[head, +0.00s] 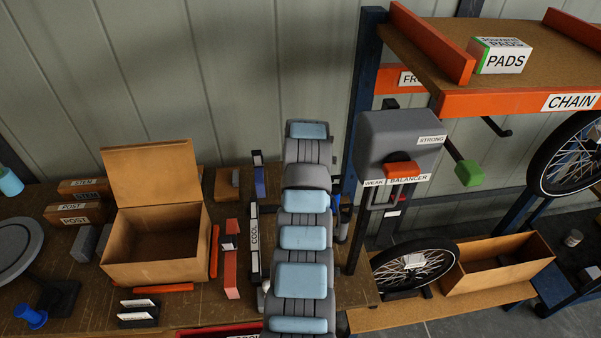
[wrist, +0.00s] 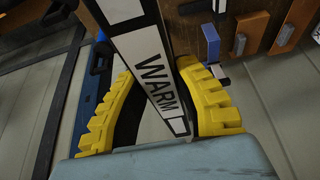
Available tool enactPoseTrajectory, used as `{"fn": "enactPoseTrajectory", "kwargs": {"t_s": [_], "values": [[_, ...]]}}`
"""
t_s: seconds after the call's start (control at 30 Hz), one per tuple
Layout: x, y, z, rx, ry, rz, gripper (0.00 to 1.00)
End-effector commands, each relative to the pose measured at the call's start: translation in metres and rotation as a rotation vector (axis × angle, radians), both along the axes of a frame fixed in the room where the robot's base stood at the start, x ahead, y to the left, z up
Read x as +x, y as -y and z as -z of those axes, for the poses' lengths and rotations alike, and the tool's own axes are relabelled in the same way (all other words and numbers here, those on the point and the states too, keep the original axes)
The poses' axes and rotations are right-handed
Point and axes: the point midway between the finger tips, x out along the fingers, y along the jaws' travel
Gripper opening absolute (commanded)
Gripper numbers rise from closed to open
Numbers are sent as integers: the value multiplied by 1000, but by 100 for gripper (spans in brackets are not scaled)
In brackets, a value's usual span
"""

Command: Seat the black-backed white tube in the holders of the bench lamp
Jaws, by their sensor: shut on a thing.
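My gripper (wrist: 158,84) has yellow ribbed fingers and is shut on a long white tube (wrist: 152,68) with black along its edges, marked WARM. The tube runs between the fingers, tilted in the wrist view, and its upper end leaves the top of the picture. In the head view my arm hides the gripper and the held tube. A similar white and black bar marked COOL (head: 254,235) lies on the bench, just left of my arm. I cannot clearly make out the bench lamp or its holders in either view.
An open cardboard box (head: 157,260) stands on the bench (head: 200,312) at left, with red pieces beside it. A round grey disc on a stand (head: 17,248) is at far left. A grey balancer (head: 398,140) and a shelf rack (head: 520,100) stand right of my arm.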

Motion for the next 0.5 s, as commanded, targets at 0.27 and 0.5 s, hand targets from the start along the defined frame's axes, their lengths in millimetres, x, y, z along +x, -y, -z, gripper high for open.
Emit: {"fn": "enactPoseTrajectory", "kwargs": {"t_s": [0.27,0.5], "values": [[0,0,6,0,1,0,0],[0,0,10,0,1,0,0]]}}
